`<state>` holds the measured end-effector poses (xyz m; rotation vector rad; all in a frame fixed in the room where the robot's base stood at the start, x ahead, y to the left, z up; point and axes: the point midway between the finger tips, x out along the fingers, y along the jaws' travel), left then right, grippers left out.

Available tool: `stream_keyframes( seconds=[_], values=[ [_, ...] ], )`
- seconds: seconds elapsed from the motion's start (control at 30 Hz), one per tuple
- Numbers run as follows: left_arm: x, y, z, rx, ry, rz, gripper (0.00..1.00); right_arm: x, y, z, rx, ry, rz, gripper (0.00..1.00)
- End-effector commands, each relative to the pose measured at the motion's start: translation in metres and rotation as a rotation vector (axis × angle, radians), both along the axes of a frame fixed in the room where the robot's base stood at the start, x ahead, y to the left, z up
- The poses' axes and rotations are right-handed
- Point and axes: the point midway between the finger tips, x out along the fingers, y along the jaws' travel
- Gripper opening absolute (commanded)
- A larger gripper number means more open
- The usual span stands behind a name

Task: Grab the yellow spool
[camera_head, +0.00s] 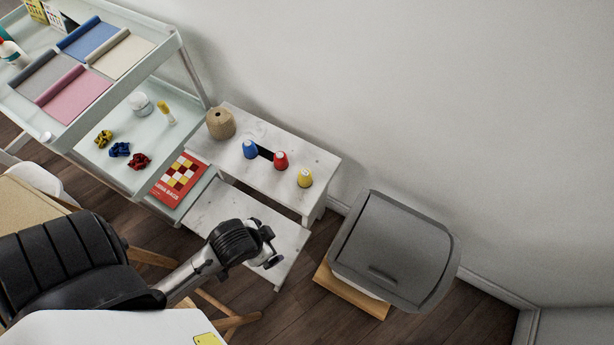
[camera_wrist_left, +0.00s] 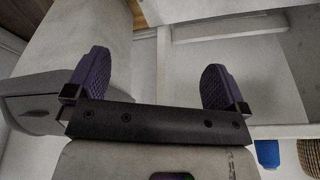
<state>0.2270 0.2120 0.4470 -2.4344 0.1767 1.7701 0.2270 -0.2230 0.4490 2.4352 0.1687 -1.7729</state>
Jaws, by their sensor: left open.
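The yellow spool (camera_head: 305,177) stands upright on the upper step of a white two-step stool (camera_head: 325,160), at the right end of a row. A red spool (camera_head: 280,160) and a blue spool (camera_head: 250,149) stand to its left. My left gripper (camera_head: 270,248) is over the lower step, below and left of the yellow spool and apart from it. In the left wrist view its two purple-padded fingers (camera_wrist_left: 155,82) are wide apart with nothing between them. Part of the blue spool (camera_wrist_left: 267,153) shows there at the lower right; the yellow spool does not show. My right gripper is not in view.
A round wooden container (camera_head: 220,123) stands at the stool's left end. A grey-lidded bin (camera_head: 395,250) stands right of the stool. A shelf cart (camera_head: 165,55) with fabric rolls is at the upper left. The wall is behind the stool.

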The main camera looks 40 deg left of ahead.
Motion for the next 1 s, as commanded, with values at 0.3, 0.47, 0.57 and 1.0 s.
stream_keyframes(
  seconds=[0.3, 0.47, 0.57, 1.0],
  values=[
    [0.0007, -0.0029, -0.0009, -0.01, -0.001, 0.008, 1.0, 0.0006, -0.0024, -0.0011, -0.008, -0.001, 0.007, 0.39],
    [0.0007, -0.0006, -0.001, -0.003, -0.001, 0.004, 1.0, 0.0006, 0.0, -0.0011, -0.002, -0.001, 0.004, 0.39],
    [0.0006, 0.0003, -0.0011, 0.0, -0.001, 0.002, 0.93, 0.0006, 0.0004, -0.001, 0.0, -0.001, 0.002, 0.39],
    [0.0006, 0.0007, -0.001, 0.002, 0.0, 0.001, 0.66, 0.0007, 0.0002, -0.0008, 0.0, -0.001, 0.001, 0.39]
  ],
)
